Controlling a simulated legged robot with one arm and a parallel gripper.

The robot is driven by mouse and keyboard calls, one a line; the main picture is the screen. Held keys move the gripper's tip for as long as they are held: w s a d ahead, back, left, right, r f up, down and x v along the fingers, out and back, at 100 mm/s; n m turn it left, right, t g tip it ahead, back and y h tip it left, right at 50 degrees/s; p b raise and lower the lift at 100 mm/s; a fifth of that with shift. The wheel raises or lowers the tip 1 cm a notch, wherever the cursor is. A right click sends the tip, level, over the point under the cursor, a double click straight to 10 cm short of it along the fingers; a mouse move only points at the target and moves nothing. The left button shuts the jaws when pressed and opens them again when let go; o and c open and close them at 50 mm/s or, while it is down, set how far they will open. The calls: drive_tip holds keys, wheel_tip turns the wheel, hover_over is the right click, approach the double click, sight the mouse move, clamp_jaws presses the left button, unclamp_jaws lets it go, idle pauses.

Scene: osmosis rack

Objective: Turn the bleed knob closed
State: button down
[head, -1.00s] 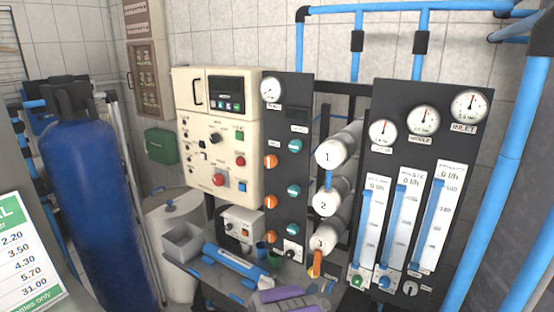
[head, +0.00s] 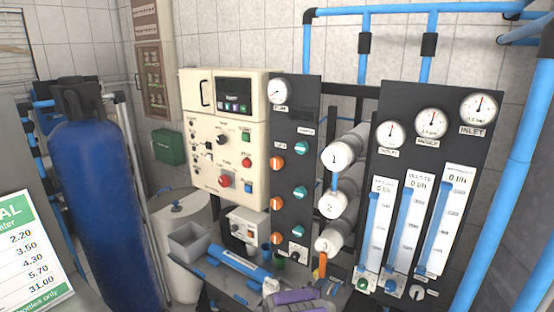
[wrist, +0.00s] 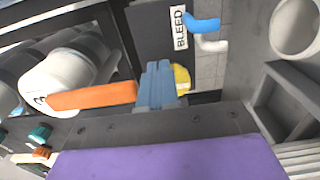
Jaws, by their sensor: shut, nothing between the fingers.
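The wrist view shows a BLEED label (wrist: 180,28) on a dark panel. In the head view, a black knob with a pale ring (head: 417,292) sits at the foot of the right gauge panel, beside a small label too small to read. I cannot make out this knob in the wrist view. My gripper (wrist: 156,66) has its blue fingers shut and empty, in front of the dark panel. An orange bar (wrist: 92,96) lies left of the fingers and a yellow piece (wrist: 182,79) shows right of them; contact is unclear. My purple gripper body also shows in the head view.
The middle panel (head: 288,130) carries orange and teal knobs. A bench (head: 215,285) holds a blue cylinder (head: 238,262) and small cups. Blue pipes (head: 500,190) run down the right side.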

drive_tip(key=shift+w+r, duration=0.2)
drive_tip(key=shift+r, duration=0.1)
